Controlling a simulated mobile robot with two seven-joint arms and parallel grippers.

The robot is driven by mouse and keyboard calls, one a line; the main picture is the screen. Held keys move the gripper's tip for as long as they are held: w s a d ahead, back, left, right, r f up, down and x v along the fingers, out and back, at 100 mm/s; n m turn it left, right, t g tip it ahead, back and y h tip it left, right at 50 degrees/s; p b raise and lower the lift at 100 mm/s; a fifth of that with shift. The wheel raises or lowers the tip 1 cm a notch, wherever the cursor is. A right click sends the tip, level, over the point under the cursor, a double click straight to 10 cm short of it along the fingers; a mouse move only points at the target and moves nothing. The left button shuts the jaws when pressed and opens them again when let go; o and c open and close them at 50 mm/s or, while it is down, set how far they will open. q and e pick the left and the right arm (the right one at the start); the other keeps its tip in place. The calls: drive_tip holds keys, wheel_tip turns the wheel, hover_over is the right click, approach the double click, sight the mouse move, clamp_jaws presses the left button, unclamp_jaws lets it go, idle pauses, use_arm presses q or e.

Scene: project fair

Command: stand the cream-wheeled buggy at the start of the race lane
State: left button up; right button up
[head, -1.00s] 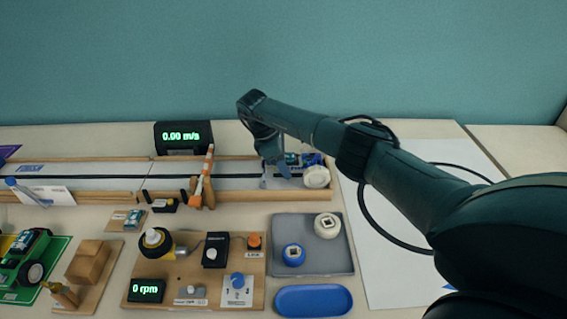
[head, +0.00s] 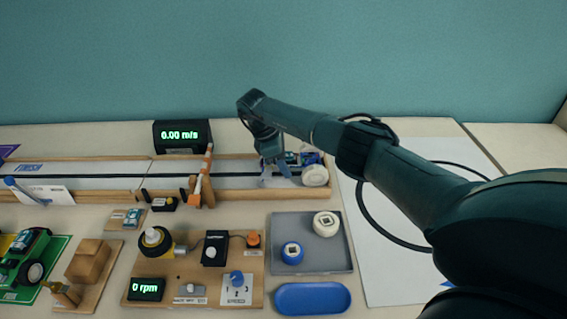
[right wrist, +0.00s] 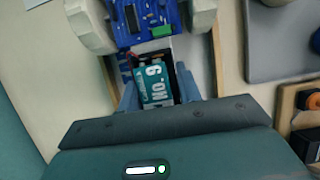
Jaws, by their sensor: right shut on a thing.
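The cream-wheeled buggy (head: 315,176) is at the right end of the race lane (head: 230,177), between its wooden side rails. My right gripper (head: 277,178) reaches down over the lane and is shut on the buggy. Its fingers (right wrist: 158,92) lie on either side of the battery pack. I cannot tell whether all the wheels rest on the lane. My left gripper is out of view.
An orange-and-white striped gate post (head: 203,175) stands at the lane left of the buggy. A speed display (head: 183,136) is behind the lane. A grey tray (head: 338,257) with blue and cream wheels and a motor test board (head: 220,283) lie in front.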

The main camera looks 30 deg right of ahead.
drive_tip(key=o, duration=0.9)
drive_tip(key=shift+s+d+f, duration=0.15)
drive_tip(key=shift+s+d, duration=0.15)
drive_tip(key=shift+d, duration=0.3)
drive_tip(key=o, duration=0.4)
drive_tip(key=shift+w+a, duration=0.15)
drive_tip(key=shift+a, duration=0.1)
drive_tip(key=v, duration=1.3)
drive_tip(key=shift+w, duration=0.1)
